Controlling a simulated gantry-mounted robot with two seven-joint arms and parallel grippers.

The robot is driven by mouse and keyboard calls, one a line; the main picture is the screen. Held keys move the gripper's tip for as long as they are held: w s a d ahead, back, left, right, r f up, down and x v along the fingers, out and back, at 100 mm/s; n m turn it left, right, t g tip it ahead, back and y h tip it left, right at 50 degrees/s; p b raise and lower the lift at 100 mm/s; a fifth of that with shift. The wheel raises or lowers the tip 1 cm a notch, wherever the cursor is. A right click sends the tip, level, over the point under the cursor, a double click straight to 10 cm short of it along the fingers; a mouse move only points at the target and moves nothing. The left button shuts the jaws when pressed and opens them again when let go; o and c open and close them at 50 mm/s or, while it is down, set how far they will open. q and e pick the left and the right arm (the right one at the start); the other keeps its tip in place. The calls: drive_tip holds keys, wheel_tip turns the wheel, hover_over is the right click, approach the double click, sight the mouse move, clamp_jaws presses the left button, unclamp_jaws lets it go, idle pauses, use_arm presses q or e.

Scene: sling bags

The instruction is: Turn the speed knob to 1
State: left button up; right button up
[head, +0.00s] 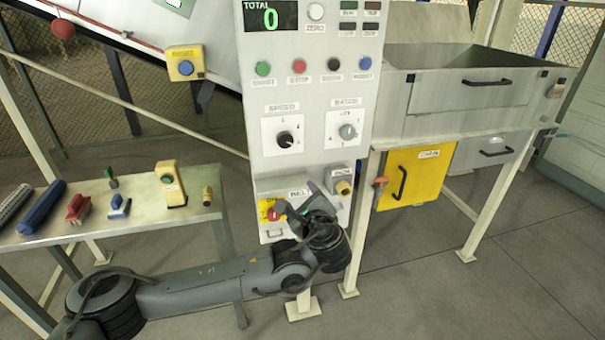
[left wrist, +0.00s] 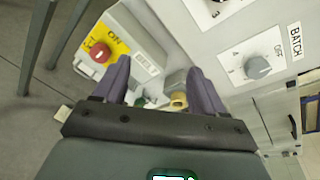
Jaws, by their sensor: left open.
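The speed knob (head: 285,140) is a black dial on a white plate under the SPEED label, on the left of the grey control panel (head: 312,90). Its pointer setting is too small to read. My left gripper (head: 312,198) is below the speed knob, in front of the panel's lower part, apart from the knob. In the left wrist view its two purple fingers (left wrist: 158,85) are spread with nothing held between them. My right gripper is out of view.
The grey batch knob (head: 348,131) is right of the speed knob. Coloured buttons (head: 299,67) sit above. A red switch on yellow (head: 273,211) and a brass fitting (head: 343,188) are near my gripper.

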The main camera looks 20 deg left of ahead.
use_arm(q)
drive_tip(key=n+t+y+b, duration=0.1)
drive_tip(key=t+b, duration=0.1)
drive_tip(key=b, duration=0.2)
approach(285, 142)
drive_tip(key=s, duration=0.1)
drive_tip(key=shift+y, duration=0.3)
drive_tip(key=x, duration=0.3)
drive_tip(key=b+x, duration=0.1)
drive_tip(key=x, duration=0.5)
drive_tip(key=shift+w+d+f, duration=0.1)
drive_tip(key=shift+w+d, duration=0.05)
drive_tip(key=shift+w, duration=0.45)
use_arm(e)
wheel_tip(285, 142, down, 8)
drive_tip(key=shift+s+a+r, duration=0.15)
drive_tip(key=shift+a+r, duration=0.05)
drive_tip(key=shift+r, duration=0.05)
use_arm(q)
drive_tip(key=shift+c, duration=0.5)
drive_tip(key=c, duration=1)
